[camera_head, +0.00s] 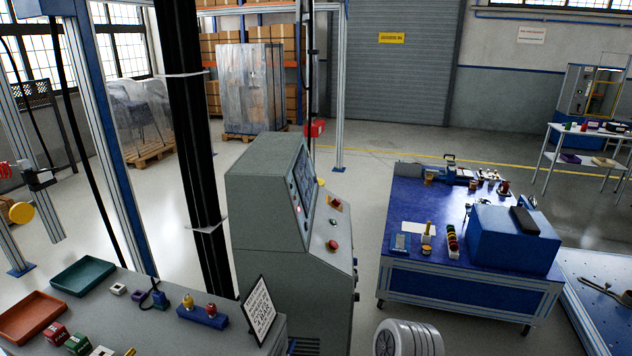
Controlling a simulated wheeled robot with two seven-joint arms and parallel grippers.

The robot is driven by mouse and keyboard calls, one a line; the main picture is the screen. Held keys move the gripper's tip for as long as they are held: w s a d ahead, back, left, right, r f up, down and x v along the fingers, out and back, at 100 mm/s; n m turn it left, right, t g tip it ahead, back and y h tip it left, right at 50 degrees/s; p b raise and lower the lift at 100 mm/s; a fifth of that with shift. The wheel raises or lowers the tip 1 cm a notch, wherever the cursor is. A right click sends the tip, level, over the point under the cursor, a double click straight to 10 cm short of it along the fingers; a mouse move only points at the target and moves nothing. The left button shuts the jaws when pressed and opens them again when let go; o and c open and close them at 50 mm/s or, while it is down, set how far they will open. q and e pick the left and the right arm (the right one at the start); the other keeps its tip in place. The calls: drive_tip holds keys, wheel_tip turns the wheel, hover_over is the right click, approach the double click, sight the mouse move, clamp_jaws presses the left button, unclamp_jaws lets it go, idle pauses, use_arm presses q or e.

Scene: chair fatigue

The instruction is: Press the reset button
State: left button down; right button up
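A grey control console (265,210) stands in the middle of the view, its screen (305,182) facing right and seen at a steep angle. A red mushroom-shaped button (332,245) sits on its sloping front ledge. A small pinkish-red lit spot (299,209) shows on the panel beside the screen. No label is readable, so I cannot tell which control is the reset button. Neither of my grippers is in view.
A grey bench (150,325) at the lower left holds trays, small blocks and a sign (259,311). A blue workbench (460,285) with tools and a blue box stands to the right. Open floor (355,215) lies between console and workbench.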

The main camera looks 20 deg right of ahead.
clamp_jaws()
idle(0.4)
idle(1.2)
